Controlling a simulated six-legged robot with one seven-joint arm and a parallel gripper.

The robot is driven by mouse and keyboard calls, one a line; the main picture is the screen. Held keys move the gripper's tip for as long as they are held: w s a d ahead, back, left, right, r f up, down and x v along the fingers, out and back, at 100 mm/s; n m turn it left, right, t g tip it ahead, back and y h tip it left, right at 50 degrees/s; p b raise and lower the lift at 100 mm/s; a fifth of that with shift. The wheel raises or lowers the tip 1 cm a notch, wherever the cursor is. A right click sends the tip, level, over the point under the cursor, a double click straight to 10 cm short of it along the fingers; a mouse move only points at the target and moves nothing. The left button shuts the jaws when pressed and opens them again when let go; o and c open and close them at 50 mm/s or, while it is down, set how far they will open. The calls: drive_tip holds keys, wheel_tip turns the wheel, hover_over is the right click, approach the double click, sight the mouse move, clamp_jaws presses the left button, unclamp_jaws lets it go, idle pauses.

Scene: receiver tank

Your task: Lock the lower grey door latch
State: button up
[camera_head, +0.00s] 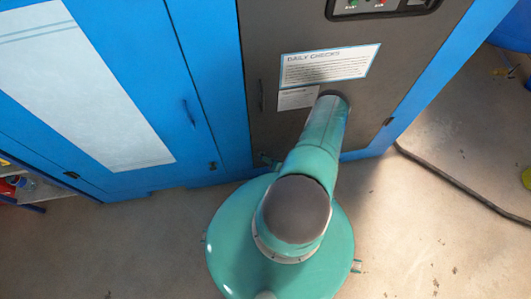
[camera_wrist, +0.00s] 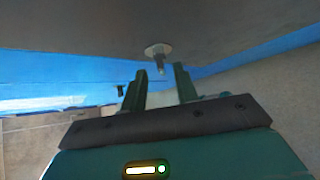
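The lower latch (camera_wrist: 158,52) is a small metal piece with a round, light base plate and a narrow stem on the grey door (camera_wrist: 80,42). It shows in the upper middle of the wrist view. My gripper (camera_wrist: 159,70) is open, with its two dark green fingers apart, one on each side of the latch stem. The stem's tip appears between or just beyond the fingertips, and I see no contact. In the head view the grey door (camera_head: 295,30) is in the middle of the blue cabinet. My arm hides its lower part, the latch and my gripper there.
A blue door (camera_head: 110,80) with a dark handle (camera_head: 190,112) and a small dark latch (camera_head: 213,165) stands left of the grey door. A label sheet (camera_head: 325,67) is on the grey door. A black cable (camera_head: 455,182) lies on the floor at right. The floor nearby is mostly clear.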

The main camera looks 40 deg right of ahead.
drive_tip(key=shift+x, duration=1.8)
drive_tip(key=shift+c, duration=0.4)
clamp_jaws()
drive_tip(key=shift+s+d+f+m+t+y, duration=0.1)
drive_tip(key=shift+f+m+t+y, duration=0.1)
drive_tip(key=shift+m+t+y, duration=0.55)
drive_tip(key=shift+d+m+t+y, duration=0.1)
drive_tip(key=shift+m+t+y, duration=0.15)
drive_tip(key=shift+m+t, duration=0.3)
